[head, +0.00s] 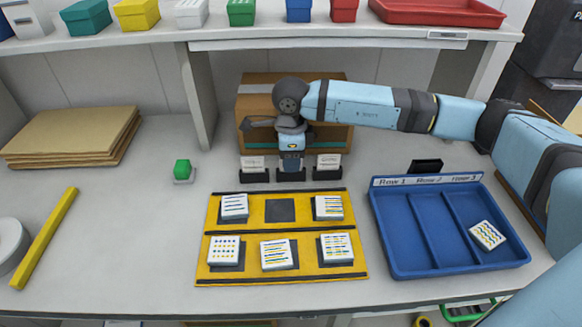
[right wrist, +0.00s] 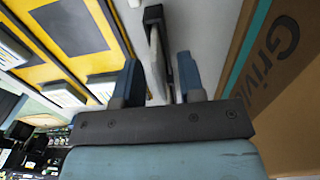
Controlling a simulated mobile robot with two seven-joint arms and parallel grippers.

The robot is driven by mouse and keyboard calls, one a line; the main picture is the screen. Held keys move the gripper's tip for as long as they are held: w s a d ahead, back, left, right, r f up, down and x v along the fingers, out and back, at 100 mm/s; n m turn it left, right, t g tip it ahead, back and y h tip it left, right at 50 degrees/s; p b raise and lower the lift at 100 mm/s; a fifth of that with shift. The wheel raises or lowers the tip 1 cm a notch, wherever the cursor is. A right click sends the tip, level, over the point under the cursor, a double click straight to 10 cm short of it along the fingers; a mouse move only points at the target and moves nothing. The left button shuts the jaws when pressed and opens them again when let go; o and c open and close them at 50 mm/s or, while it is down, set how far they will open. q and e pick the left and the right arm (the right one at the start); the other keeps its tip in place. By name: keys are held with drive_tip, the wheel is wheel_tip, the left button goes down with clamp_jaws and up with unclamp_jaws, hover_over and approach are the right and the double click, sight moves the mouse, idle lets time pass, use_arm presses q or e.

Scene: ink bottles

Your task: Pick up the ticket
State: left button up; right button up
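Three small dark holders stand in a row behind the yellow mat. White tickets show in the left holder (head: 254,163) and the right holder (head: 328,163). My right gripper (head: 291,163) points down at the middle holder (head: 291,175) and hides what stands in it. In the right wrist view, a thin white ticket (right wrist: 156,62) and a dark holder (right wrist: 153,15) show between the two fingers of the right gripper (right wrist: 160,85). The fingers are apart, with gaps visible beside the ticket. My left gripper is not in view.
A yellow mat (head: 271,228) carries several white patterned blocks. A blue tray (head: 397,266) with row labels holds one patterned block (head: 487,235) at right. A cardboard box (head: 255,100) stands close behind the right gripper.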

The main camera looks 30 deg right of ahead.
clamp_jaws()
drive_tip(key=shift+r, duration=0.1)
